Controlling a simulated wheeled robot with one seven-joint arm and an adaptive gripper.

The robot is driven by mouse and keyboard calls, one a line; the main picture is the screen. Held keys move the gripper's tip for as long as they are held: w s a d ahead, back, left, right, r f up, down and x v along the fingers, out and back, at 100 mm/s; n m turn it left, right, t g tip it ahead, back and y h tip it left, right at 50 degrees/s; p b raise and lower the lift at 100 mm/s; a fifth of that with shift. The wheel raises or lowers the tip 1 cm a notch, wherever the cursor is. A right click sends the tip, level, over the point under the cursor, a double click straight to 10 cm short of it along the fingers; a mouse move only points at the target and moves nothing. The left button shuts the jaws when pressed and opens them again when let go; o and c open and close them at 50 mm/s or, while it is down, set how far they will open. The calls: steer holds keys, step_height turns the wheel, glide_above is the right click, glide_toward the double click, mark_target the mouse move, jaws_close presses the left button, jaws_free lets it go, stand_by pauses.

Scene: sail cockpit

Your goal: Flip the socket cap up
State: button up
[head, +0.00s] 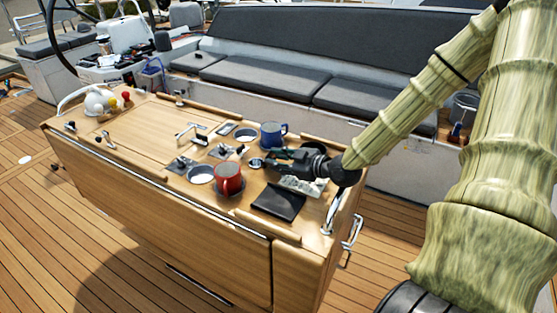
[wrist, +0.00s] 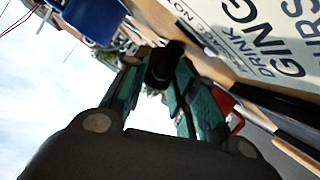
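My gripper (head: 268,160) reaches in from the right, low over the wooden cockpit table (head: 130,130). In the wrist view its two green-padded fingers (wrist: 155,80) stand apart with a visible gap. A dark rounded piece (wrist: 164,65) shows between or just beyond the fingertips; I cannot tell if it is touched or if it is the socket cap. Small metal plates with dark fittings (head: 181,164) lie left of my gripper, and another plate (head: 222,151) lies nearer it. The socket cap cannot be told surely among these small fittings.
A red mug (head: 229,180) stands left and in front of my gripper, a blue mug (head: 273,134) behind it. A printed white label (wrist: 255,35) is close in the wrist view. A black flat case (head: 278,202) lies at the front right. The table's left part is mostly clear.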

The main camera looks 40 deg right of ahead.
steer(key=shift+r, duration=0.15)
step_height(320, 180, up, 10)
stand_by(0.7)
steer(key=shift+f, duration=0.2)
stand_by(0.3)
